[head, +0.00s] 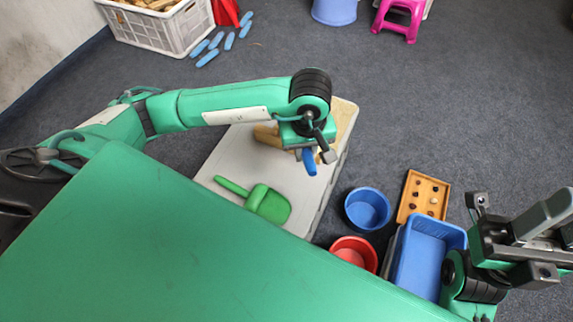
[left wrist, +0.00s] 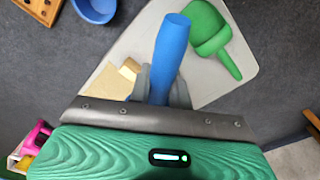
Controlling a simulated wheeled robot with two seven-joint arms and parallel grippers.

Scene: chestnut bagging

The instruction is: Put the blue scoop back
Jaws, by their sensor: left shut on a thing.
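The blue scoop (head: 309,162) is held by my left gripper (head: 314,150) above the right part of a pale grey tabletop (head: 225,160). Only its blue handle shows in the head view; its bowl cannot be made out. In the left wrist view the blue handle (left wrist: 172,48) stands out between the grey fingers of my left gripper (left wrist: 160,88), which are shut on it. A green scoop (head: 268,204) lies on the tabletop, apart from the gripper. My right gripper (head: 515,240) is at the right edge with its fingers spread apart and nothing visible between them.
On the right are a blue round tub (head: 368,208), a red round tub (head: 355,250), a blue bin (head: 425,255) and a wooden tray (head: 424,196) with several chestnuts. A tan object (head: 268,135) sits on the tabletop behind the gripper. A white crate (head: 165,28) stands far back.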

